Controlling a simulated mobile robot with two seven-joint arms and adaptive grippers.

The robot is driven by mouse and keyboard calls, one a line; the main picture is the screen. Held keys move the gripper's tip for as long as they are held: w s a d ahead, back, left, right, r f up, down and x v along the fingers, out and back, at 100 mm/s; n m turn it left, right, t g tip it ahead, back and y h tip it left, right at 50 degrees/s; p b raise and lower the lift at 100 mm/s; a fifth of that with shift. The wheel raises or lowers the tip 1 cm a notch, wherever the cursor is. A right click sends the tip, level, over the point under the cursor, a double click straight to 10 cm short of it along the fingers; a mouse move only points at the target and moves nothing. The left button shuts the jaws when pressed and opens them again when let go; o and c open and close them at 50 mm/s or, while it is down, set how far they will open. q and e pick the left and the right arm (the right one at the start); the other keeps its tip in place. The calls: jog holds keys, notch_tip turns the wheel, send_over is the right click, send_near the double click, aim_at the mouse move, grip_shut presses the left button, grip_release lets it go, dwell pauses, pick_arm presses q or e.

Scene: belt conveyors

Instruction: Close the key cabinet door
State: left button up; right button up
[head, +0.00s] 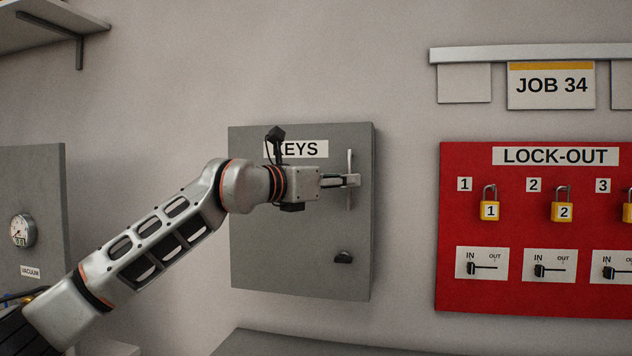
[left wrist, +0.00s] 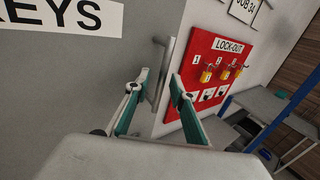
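The grey key cabinet (head: 300,235) hangs on the wall, with a white KEYS label on its door. The door looks flush with the cabinet body in the head view; I see no clear gap. An upright bar handle (head: 350,198) sits near the door's right edge and shows in the left wrist view (left wrist: 165,65). A dark lock knob (head: 343,257) is below it. My left gripper (head: 350,181) is at the handle. In the left wrist view its fingers (left wrist: 160,88) are apart, one on each side of the bar, with gaps visible. My right gripper is not in view.
A red lock-out board (head: 540,285) with yellow padlocks is on the wall to the right. A grey surface (head: 290,344) lies below the cabinet. A blue-framed bench (left wrist: 270,115) stands further right.

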pick_arm(q)
jog(key=v, duration=0.9)
jog(key=shift+s+a, duration=0.2)
jog(key=shift+a, duration=0.05)
jog(key=shift+r, duration=0.1)
jog(key=s+d+f+n+g+h, duration=0.2)
jog(key=s+f+n+h, duration=0.15)
jog(key=f, duration=0.65)
jog(key=s+d+f+n+g+h, duration=0.15)
jog(key=f+n, duration=0.25)
jog(key=f, duration=0.6)
jog(key=s+a+f+n+t+y, duration=0.2)
jog(key=a+f+n+t+y, duration=0.25)
jog(key=f+n, duration=0.7)
jog(key=s+a+f+n+t+y, duration=0.1)
jog(key=a+f+n+t+y, duration=0.35)
jog(key=f+n, duration=0.7)
jog(key=s+a+f+n+g+y, duration=0.1)
jog(key=s+a+f+n+y, duration=0.3)
jog(key=f, duration=0.7)
jog(key=s+a+f+n+g, duration=0.1)
jog(key=s+a+f+n, duration=0.1)
jog(key=s+a+f, duration=0.6)
jog(key=s+a+f+n+g+y, duration=0.1)
jog(key=s+f+n+g, duration=0.3)
jog(key=s+f, duration=1)
jog(key=shift+a+f+g+y, duration=0.2)
jog(key=shift+f+g+y, duration=0.25)
jog(key=shift+f+y, duration=0.35)
